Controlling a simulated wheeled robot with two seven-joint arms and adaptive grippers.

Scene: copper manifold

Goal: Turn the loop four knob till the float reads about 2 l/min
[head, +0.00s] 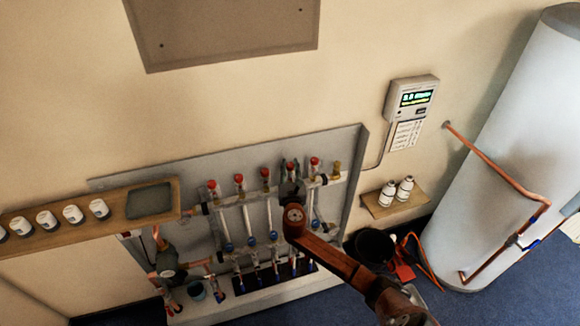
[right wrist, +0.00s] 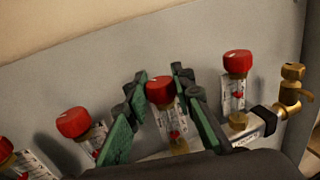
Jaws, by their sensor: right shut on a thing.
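The manifold carries a row of flow gauges with red knobs. The fourth knob from the left (right wrist: 160,90), taken as loop four, sits between the green-padded fingers of my right gripper (right wrist: 162,104), which is shut on it. In the head view my right gripper (head: 291,186) reaches up to the same knob (head: 290,163) from below. Under the knob, the clear gauge (right wrist: 172,124) shows a red float; its scale is too small to read. My left gripper is out of view.
A neighbouring red knob (right wrist: 237,62) stands close on the right and another (right wrist: 73,122) on the left. A wall controller (head: 412,97) with a lit display hangs to the right. A wooden shelf (head: 120,205) with white pots juts out at left.

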